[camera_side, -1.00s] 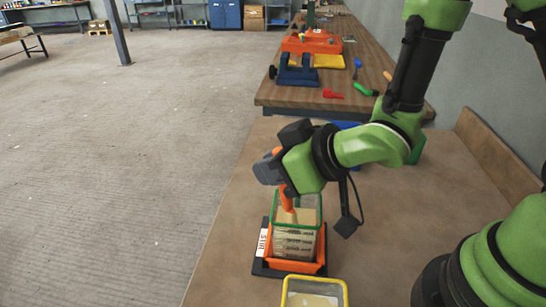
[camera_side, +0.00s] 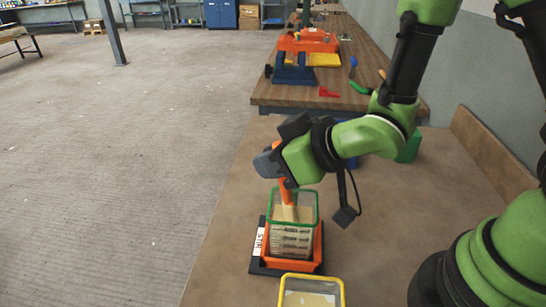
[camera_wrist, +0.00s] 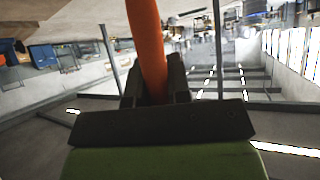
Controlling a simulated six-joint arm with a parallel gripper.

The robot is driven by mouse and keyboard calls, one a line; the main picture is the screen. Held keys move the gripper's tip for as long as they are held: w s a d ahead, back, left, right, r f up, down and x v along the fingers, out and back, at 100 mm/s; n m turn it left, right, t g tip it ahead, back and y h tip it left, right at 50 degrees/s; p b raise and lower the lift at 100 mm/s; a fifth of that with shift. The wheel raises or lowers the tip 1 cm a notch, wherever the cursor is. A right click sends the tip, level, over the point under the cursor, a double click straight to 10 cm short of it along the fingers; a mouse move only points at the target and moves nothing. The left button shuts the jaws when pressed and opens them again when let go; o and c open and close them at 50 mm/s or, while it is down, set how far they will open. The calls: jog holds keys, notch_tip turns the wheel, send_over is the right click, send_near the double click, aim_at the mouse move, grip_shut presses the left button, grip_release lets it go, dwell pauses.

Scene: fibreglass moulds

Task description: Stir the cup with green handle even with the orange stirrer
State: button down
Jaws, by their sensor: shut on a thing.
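The cup with green rim (camera_side: 292,236) is clear and square, with dark print on its side and a tan filling. It sits in an orange holder (camera_side: 290,266) on a dark base with a white label reading STIR. My gripper (camera_side: 274,166) is above the cup, shut on the orange stirrer (camera_side: 287,190). The stirrer points down and its lower end is inside the cup; its tip is hidden. In the wrist view the orange stirrer (camera_wrist: 147,45) shows between the fingers of my gripper (camera_wrist: 157,85).
A cup with yellow rim (camera_side: 311,290) stands just in front of the holder, cut by the picture's edge. A green container (camera_side: 409,148) stands behind my arm. A wooden bench (camera_side: 300,93) behind carries a blue vise (camera_side: 294,70) and small tools. The table's right side is clear.

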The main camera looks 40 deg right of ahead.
notch_tip(320, 180, up, 9)
jog(key=w, duration=0.1)
jog(key=shift+w+a+f, duration=0.15)
jog(key=shift+w+a, duration=0.05)
jog(key=shift+w, duration=0.15)
dwell(0.4)
dwell(0.6)
